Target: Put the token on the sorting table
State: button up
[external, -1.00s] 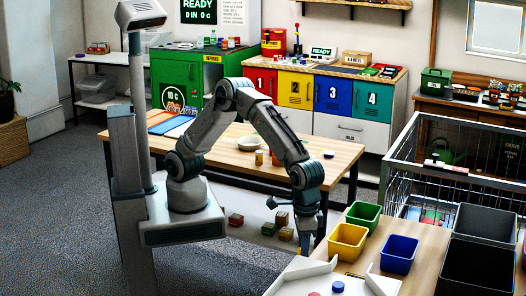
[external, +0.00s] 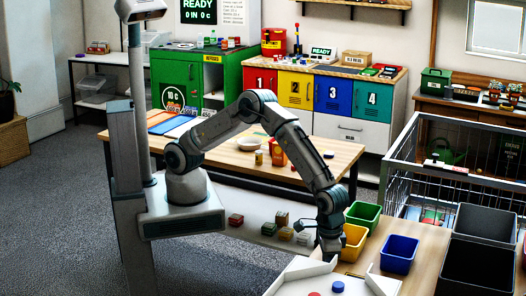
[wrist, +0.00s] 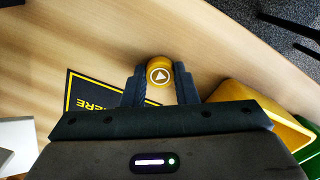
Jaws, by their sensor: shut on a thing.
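My gripper (external: 328,254) is shut on a round yellow-orange token (wrist: 159,76) with a white triangle in a ring on its face. The token sits between the two dark fingers in the wrist view and is hidden in the external view. The gripper is at the left edge of the wooden table with the colored bins (external: 418,240), above or near its top; I cannot tell whether the token touches it. In the wrist view the pale wood (wrist: 215,45) shows around the token.
A black mat with yellow lettering (wrist: 90,92) lies left of the fingers. A yellow bin (external: 354,241) is close beside the gripper, with green (external: 363,214) and blue (external: 399,253) bins nearby. A white tray (external: 360,287) holding red and blue discs is in front.

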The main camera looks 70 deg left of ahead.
jog(key=shift+f, duration=0.25)
jog(key=o, duration=0.9)
jog(key=shift+r, duration=0.1)
jog(key=shift+o, duration=0.2)
jog(key=shift+r, duration=0.1)
